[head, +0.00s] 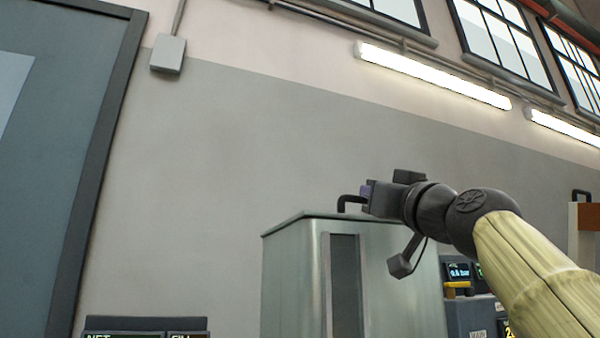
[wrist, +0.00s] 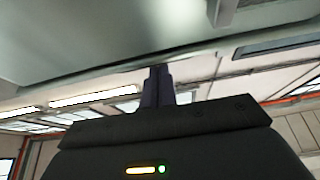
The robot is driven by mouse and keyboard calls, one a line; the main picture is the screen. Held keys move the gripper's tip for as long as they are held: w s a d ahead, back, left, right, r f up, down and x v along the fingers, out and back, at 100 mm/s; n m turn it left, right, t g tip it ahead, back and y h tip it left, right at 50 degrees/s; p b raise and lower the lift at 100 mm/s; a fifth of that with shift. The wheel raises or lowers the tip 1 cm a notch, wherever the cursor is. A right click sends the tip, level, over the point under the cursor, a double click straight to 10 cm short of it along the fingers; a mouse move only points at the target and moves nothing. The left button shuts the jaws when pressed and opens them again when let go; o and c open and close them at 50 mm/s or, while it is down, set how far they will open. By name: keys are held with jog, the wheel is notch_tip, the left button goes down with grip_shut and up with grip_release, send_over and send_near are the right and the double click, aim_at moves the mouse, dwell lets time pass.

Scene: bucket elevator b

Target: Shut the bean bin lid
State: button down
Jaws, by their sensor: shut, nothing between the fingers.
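The bean bin appears to be the tall metal bin (head: 293,275) right of centre in the head view, with a dark window strip in its front. My gripper (head: 366,190) is shut and empty, just above the lid and right beside the handle. Contact is unclear. In the wrist view the shut fingers (wrist: 158,72) point at the edge of a large grey-green surface (wrist: 90,45), probably the lid. The handle is not visible there.
A panel with a lit display (head: 458,271) stands right of the bin, partly behind my arm. Another display (head: 145,334) shows at the bottom left. A dark-framed panel (head: 60,150) fills the left. Open air lies above the bin, before the wall.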

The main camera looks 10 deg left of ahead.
jog(key=shift+w+f, duration=0.2)
notch_tip(320, 180, up, 3)
jog(key=p, duration=0.3)
jog(key=shift+s+d+r, duration=0.1)
jog(key=shift+s+r, duration=0.05)
jog(key=b+v, duration=0.6)
jog(key=v, duration=0.4)
jog(key=shift+s, duration=0.15)
jog(key=shift+r, duration=0.1)
jog(key=shift+s, duration=0.1)
dwell(0.4)
